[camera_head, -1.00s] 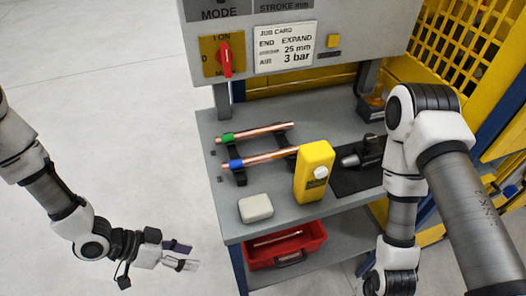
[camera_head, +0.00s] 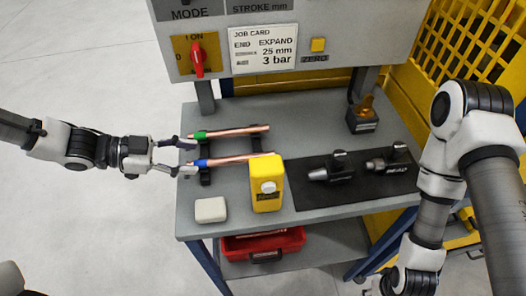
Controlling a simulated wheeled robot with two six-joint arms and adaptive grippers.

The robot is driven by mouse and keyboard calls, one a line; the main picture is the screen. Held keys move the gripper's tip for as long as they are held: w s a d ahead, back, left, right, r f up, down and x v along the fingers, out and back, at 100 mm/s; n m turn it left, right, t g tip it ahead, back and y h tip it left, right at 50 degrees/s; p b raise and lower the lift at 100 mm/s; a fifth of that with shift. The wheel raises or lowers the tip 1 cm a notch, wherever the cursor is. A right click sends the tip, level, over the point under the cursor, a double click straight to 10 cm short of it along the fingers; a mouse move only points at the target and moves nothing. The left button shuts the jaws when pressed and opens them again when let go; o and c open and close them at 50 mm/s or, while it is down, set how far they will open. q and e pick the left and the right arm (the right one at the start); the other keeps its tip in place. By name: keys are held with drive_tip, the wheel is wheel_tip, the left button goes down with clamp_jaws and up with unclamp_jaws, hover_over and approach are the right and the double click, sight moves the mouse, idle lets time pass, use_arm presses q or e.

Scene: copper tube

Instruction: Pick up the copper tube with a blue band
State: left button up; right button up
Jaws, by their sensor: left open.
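The copper tube with a blue band (camera_head: 228,160) lies across dark rests on the grey bench, its blue band near its left end. A second copper tube with a green band (camera_head: 235,132) lies behind it, roughly parallel. My left gripper (camera_head: 184,157) is open and empty at the left edge of the bench, its fingers spread beside the left ends of the tubes. The lower finger is close to the blue-banded end; I cannot tell whether it touches. My right arm shows at the right; its gripper is cut off at the bottom edge.
A yellow box (camera_head: 267,190) stands in front of the blue-banded tube's right end. A white block (camera_head: 210,210) lies at the front left. Dark tools rest on a black mat (camera_head: 310,195) at the right. A red bin (camera_head: 240,250) is on the lower shelf. A control panel (camera_head: 352,45) rises behind.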

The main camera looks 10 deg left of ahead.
sight(218, 160)
use_arm(q)
drive_tip(key=shift+w+d+f, duration=0.1)
drive_tip(key=shift+d+f, duration=0.15)
drive_tip(key=shift+d, duration=0.15)
drive_tip(key=shift+d+f+b, duration=0.3)
drive_tip(key=shift+f+b, duration=0.05)
drive_tip(key=shift+b, duration=0.4)
drive_tip(key=shift+w+d+f, duration=0.1)
drive_tip(key=shift+w+d, duration=0.05)
drive_tip(key=shift+d, duration=0.05)
drive_tip(key=x, duration=0.5)
drive_tip(key=shift+d+b, duration=0.25)
drive_tip(key=shift+b, duration=0.05)
drive_tip(key=shift+a+r, duration=0.1)
drive_tip(key=shift+r, duration=0.1)
clamp_jaws()
